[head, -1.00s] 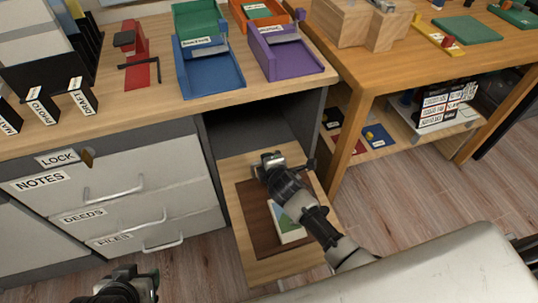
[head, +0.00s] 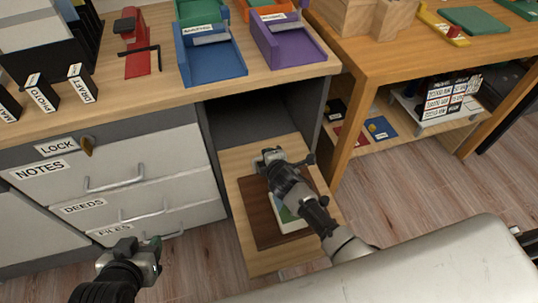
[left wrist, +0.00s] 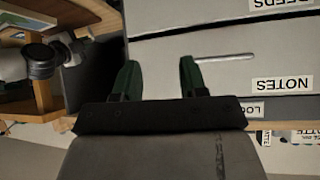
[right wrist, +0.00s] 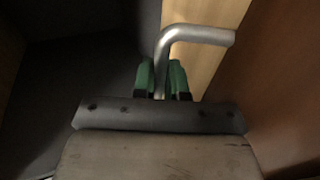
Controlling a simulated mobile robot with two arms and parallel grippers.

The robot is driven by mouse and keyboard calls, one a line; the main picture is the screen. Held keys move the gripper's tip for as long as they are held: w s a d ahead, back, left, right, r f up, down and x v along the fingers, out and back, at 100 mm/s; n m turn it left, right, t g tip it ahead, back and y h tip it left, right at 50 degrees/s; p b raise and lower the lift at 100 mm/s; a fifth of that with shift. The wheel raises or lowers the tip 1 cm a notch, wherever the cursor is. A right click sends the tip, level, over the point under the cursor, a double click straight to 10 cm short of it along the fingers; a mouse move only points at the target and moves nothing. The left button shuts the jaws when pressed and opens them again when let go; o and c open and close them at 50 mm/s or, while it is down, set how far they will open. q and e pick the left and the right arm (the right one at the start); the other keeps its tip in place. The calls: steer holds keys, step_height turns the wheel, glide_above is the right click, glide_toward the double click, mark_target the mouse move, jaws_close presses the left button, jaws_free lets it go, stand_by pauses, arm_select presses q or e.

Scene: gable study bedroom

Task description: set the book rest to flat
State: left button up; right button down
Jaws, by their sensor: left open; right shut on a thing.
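The book rest (head: 264,222) is a dark brown board on a pale wooden pull-out shelf (head: 262,262). A book or card with a green and white cover (head: 288,216) lies on it, partly hidden by my right arm. I cannot tell the board's exact tilt. My right gripper (head: 271,156) is at the board's far end. In the right wrist view its fingers (right wrist: 162,80) are shut on a bent metal rod (right wrist: 196,34), with a brown panel (right wrist: 280,90) beside it. My left gripper (head: 153,246) is open and empty in front of the drawers; its fingers (left wrist: 157,80) show apart.
Drawers labelled NOTES (head: 110,166), DEEDS and FILES stand left of the shelf, with a key at LOCK (head: 88,144). Blue (head: 214,66) and purple (head: 292,42) trays sit on the desk above. A wooden table (head: 358,75) stands at right.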

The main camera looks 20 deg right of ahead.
steer(key=c, duration=1.2)
jaws_free()
steer(key=shift+f, duration=0.3)
steer(key=shift+r, duration=0.1)
steer(key=shift+s, duration=0.1)
steer(key=p+v, duration=0.2)
steer(key=v, duration=0.3)
steer(key=shift+r, duration=0.15)
steer(key=p+v, duration=0.2)
steer(key=v, duration=0.2)
steer(key=shift+v, duration=0.8)
arm_select(q)
steer(key=s+a+g+y, duration=0.1)
steer(key=s+a+g, duration=0.1)
steer(key=s+g, duration=0.3)
steer(key=s, duration=0.3)
steer(key=shift+a+f+g, duration=0.35)
steer(key=shift+f+g, duration=0.05)
